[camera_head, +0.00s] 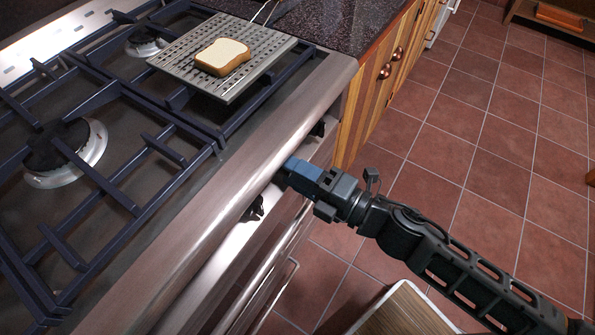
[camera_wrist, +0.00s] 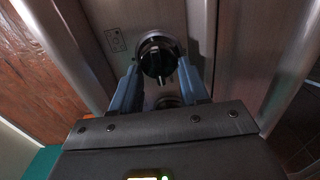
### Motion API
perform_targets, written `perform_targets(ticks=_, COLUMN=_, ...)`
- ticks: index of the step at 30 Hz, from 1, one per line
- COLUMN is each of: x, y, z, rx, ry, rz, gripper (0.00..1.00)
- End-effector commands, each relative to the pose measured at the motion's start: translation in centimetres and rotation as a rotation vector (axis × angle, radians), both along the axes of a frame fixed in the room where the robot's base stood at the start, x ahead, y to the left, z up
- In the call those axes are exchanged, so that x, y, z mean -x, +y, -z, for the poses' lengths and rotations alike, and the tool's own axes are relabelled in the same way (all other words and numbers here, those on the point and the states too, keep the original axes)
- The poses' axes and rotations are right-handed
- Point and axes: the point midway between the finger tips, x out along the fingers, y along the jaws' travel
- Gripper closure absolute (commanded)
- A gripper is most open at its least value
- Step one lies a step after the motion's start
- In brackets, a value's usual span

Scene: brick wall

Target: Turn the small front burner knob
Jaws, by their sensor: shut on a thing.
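The burner knob (camera_wrist: 158,57) is round and black with a raised grip bar, on the metal front panel of the stove. In the wrist view it sits between the two blue-grey fingers of my gripper (camera_wrist: 159,72), which are shut on its sides. In the head view my gripper (camera_head: 286,170) reaches the panel under the stove's front edge, and hides the held knob. Another black knob (camera_head: 255,208) shows to the lower left of my gripper, and one more dark knob (camera_head: 318,129) to its upper right. A further round part (camera_wrist: 168,102) is partly hidden behind my gripper in the wrist view.
The stove's rounded metal edge (camera_head: 240,165) lies just above my fingers. A rail and oven handle run below the knobs. Tiled floor (camera_head: 470,150) is open at right.

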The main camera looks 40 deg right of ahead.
Motion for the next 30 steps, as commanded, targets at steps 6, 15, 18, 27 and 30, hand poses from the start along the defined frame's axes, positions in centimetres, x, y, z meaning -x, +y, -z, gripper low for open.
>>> perform_targets(ticks=6, x=0.05, y=0.07, z=0.12, rx=0.006, ry=0.000, rz=-0.001, gripper=0.86)
perform_targets(ticks=15, x=0.04, y=0.07, z=0.11, rx=0.005, ry=0.000, rz=-0.001, gripper=0.46)
perform_targets(ticks=18, x=0.03, y=0.04, z=0.08, rx=0.005, ry=-0.001, rz=-0.001, gripper=0.36)
perform_targets(ticks=27, x=0.15, y=-0.06, z=0.08, rx=0.005, ry=-0.001, rz=0.000, gripper=0.31)
perform_targets(ticks=30, x=0.90, y=-0.37, z=0.22, rx=0.006, ry=0.001, rz=0.002, gripper=0.31)
